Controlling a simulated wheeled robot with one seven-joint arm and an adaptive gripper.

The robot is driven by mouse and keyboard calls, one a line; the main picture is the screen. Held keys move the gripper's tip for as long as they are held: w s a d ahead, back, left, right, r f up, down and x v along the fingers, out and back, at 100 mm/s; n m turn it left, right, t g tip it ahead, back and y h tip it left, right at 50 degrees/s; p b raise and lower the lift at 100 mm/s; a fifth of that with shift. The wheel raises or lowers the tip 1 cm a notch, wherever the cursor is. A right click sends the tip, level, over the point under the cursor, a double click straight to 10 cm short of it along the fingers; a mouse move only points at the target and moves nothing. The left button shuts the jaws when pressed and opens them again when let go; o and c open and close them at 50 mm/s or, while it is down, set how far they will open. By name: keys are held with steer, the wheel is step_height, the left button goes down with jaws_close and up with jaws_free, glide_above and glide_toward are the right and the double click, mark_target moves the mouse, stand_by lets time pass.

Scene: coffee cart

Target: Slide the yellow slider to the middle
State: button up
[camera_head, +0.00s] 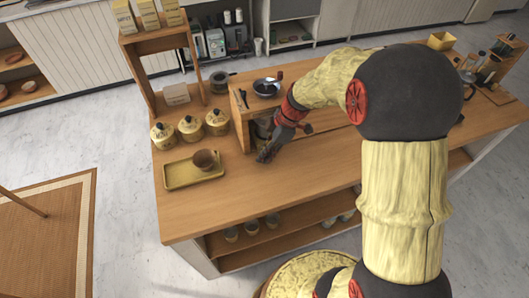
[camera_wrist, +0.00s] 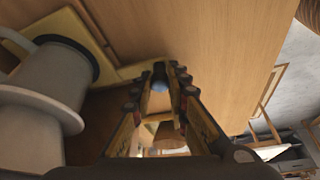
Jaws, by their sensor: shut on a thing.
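My gripper (camera_head: 267,153) is low over the wooden counter, at the front of the open wooden stand. In the wrist view its fingertips (camera_wrist: 165,72) are close together around a small dark round knob (camera_wrist: 159,69). A pale yellow bar (camera_wrist: 129,72), which looks like part of the yellow slider, runs from the left up to the fingertips and seems joined to the knob. More pale yellow edging shows behind a grey stepped cylinder (camera_wrist: 45,85) at left. In the head view my gripper and the stand hide the slider, so its place along its travel cannot be told.
The wooden stand (camera_head: 240,118) has a dark pan (camera_head: 266,88) on top. The counter front (camera_head: 240,195) is clear.

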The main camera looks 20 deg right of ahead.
jaws_close()
steer(key=d+b, duration=0.3)
steer(key=d, duration=1.5)
steer(key=o, duration=0.8)
jaws_free()
steer(key=shift+r, duration=0.1)
steer(key=v, duration=1.1)
steer(key=shift+d+r, duration=0.25)
steer(key=shift+r, duration=0.1)
